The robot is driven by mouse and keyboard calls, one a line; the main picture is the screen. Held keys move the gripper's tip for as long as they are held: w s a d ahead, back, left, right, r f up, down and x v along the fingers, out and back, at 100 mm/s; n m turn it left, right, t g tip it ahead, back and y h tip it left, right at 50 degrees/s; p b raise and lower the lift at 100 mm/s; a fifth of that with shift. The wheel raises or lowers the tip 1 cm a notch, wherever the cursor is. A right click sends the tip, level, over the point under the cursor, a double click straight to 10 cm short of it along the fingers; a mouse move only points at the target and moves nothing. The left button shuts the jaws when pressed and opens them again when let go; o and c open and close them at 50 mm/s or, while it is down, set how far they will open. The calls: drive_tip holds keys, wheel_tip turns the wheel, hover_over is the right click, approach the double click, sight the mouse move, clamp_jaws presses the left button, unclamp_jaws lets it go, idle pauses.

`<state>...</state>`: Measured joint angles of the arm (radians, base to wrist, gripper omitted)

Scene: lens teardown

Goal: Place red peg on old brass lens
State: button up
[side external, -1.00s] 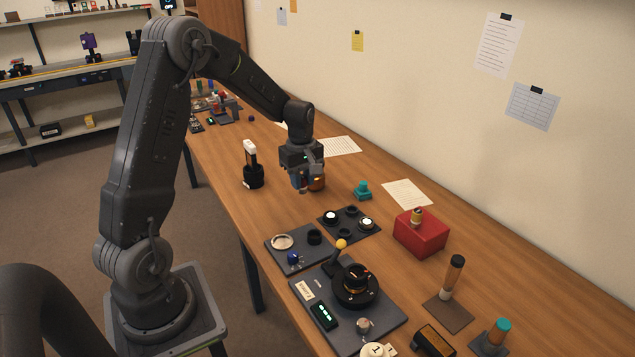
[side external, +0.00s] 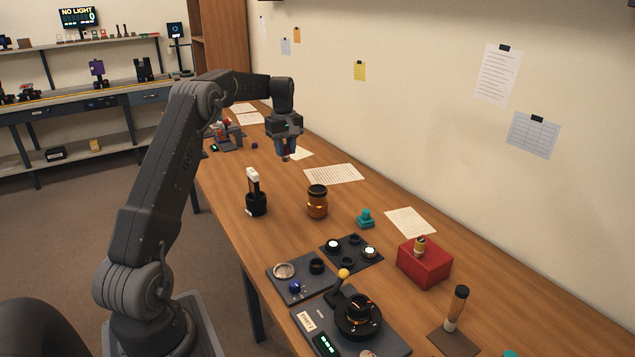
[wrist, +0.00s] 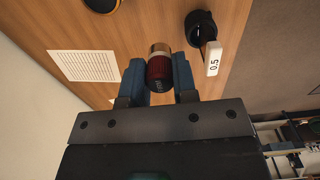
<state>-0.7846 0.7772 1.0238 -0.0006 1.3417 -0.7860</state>
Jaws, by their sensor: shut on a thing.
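My gripper (side external: 286,156) hangs above the bench, back and left of the old brass lens in the side view. In the wrist view its blue fingers (wrist: 158,84) are shut on the red peg (wrist: 160,69), a ribbed dark red cylinder with a brass-coloured end. The peg is mostly hidden in the side view. The old brass lens (side external: 317,203), a dark and brass cylinder, stands upright on the bench, apart from the gripper. A round dark-rimmed thing at the wrist view's top edge, partly cut off, may be that lens.
A black holder (side external: 256,203) with a white-topped piece stands left of the lens; it also shows in the wrist view (wrist: 200,28). A teal piece (side external: 365,219), dark trays (side external: 322,257) and a red block (side external: 425,264) are nearer. Paper sheets (side external: 334,174) lie flat behind.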

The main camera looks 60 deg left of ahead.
drive_tip(key=w+d+f, duration=0.1)
drive_tip(key=w, duration=0.1)
drive_tip(key=w+d+f, duration=0.1)
drive_tip(key=w+f, duration=0.1)
drive_tip(key=w, duration=0.1)
drive_tip(key=w+d+f, duration=0.2)
drive_tip(key=w, duration=0.1)
drive_tip(key=shift+d+f, duration=0.1)
drive_tip(key=shift+f, duration=0.15)
drive_tip(key=shift+w+f, duration=0.15)
drive_tip(key=shift+f, duration=1.9)
drive_tip(key=shift+f, duration=0.1)
drive_tip(key=o, duration=0.9)
